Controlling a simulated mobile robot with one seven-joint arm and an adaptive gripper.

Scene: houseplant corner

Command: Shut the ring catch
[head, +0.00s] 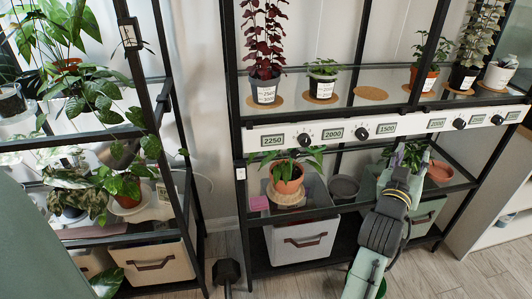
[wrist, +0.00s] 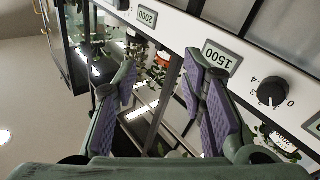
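I cannot make out a ring catch in either view. My gripper (head: 400,162) is in front of the right part of the middle rack, just below the white control strip (head: 350,134). In the wrist view my gripper (wrist: 160,75) has its two purple-padded fingers spread apart, with nothing held between them. The strip (wrist: 185,32) runs close beyond the fingers there, with its 1500 display (wrist: 222,57) beside the right finger and a black knob (wrist: 268,92) further right. My arm and gripper hide part of the lower shelf in the head view.
A potted plant (head: 287,176) on a cork mat stands on the lower shelf, left of my arm. A grey bowl (head: 344,187) is nearer. Several potted plants line the glass shelf (head: 345,92) above. A white bin (head: 302,240) sits below. Another plant rack stands at left.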

